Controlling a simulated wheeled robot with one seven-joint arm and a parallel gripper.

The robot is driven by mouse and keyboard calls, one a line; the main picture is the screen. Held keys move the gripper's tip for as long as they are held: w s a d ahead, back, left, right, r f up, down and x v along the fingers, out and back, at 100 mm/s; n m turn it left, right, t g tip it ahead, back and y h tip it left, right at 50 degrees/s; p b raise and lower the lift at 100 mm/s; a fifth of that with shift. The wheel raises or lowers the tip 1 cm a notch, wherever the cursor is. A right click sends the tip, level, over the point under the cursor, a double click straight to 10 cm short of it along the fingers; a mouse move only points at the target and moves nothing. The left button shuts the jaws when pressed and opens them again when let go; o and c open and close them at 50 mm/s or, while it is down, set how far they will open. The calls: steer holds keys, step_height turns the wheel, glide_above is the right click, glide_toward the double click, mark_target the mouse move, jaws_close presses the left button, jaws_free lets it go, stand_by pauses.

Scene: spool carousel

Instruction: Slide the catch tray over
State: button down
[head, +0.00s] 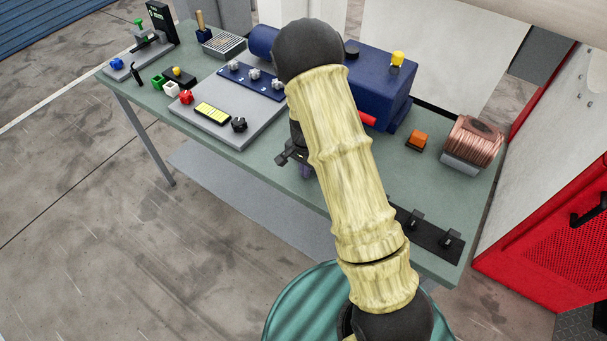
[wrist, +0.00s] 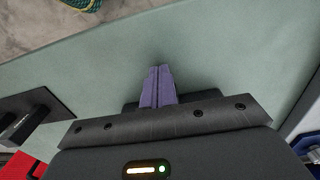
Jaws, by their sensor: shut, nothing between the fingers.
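I cannot pick out a catch tray for certain in either view; my own arm hides part of the bench. A grey wire-mesh tray (head: 222,46) sits at the far back left of the bench, far from my gripper. My gripper (head: 305,173) is partly hidden behind my arm, near the front edge of the bench. In the wrist view, its purple fingers (wrist: 157,86) are together and empty, over the bare green bench top (wrist: 215,65).
A blue machine (head: 365,85) stands behind my arm. A copper spool (head: 474,141) and an orange block (head: 416,140) are at right. A black plate with clips (head: 428,232) lies at the front right; a grey panel (head: 245,112) lies left.

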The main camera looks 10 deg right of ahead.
mark_target(297, 185)
steer(key=shift+w, duration=0.1)
stand_by(0.3)
steer(key=shift+s+a, duration=0.2)
steer(key=shift+a, duration=0.1)
steer(key=shift+s+a+p, duration=0.35)
steer(key=shift+s+a, duration=0.7)
steer(key=shift+a, duration=0.2)
step_height(297, 185, up, 10)
steer(key=b, duration=0.1)
steer(key=shift+d+b, duration=0.15)
steer(key=shift+b, duration=0.25)
